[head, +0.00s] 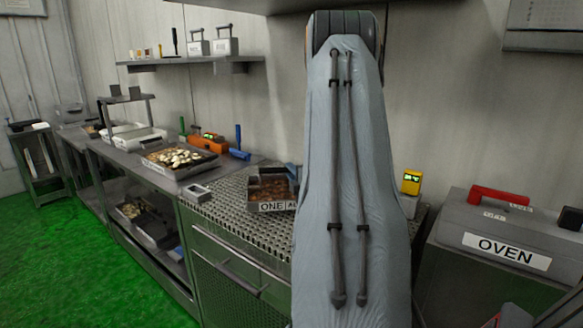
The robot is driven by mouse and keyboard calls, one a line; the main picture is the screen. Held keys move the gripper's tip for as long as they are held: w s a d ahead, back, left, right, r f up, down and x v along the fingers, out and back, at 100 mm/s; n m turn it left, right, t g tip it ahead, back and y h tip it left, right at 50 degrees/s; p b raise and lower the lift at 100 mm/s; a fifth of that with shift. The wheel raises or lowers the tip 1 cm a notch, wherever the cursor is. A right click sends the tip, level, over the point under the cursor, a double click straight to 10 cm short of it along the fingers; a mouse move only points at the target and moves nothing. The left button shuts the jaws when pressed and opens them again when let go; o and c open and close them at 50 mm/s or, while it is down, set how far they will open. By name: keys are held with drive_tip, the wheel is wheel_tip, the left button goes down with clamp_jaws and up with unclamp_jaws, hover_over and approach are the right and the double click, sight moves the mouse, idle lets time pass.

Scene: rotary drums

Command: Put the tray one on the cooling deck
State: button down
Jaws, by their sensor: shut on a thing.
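A tray labelled ONE (277,207), dark-walled with brown contents, is at the perforated metal deck (228,212), left of my arm. I cannot tell whether it rests flat on the deck or is held just above it. Its right side is hidden behind my arm. A small dark and blue part shows at the tray's back right corner, too small to identify. My grey-sleeved arm fills the middle of the head view, and my gripper is hidden behind it. No sign on the visible part of the deck names it.
Left of the deck, a counter holds a tray of pale pieces (180,158), an orange device (208,143) and a blue-handled tool (239,146). A small metal box (196,193) sits on the deck's left corner. A box labelled OVEN (504,248) stands right.

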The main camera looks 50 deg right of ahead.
sight(291, 197)
drive_tip(key=shift+f, duration=1.55)
drive_tip(key=shift+f, duration=0.15)
drive_tip(key=c, duration=1.6)
unclamp_jaws()
drive_tip(key=shift+f, duration=0.1)
drive_tip(key=shift+s+a, duration=0.15)
drive_tip(key=shift+s, duration=0.15)
drive_tip(key=b+v, duration=0.2)
drive_tip(key=v, duration=0.9)
drive_tip(key=shift+s+a, duration=0.15)
drive_tip(key=shift+r, duration=0.25)
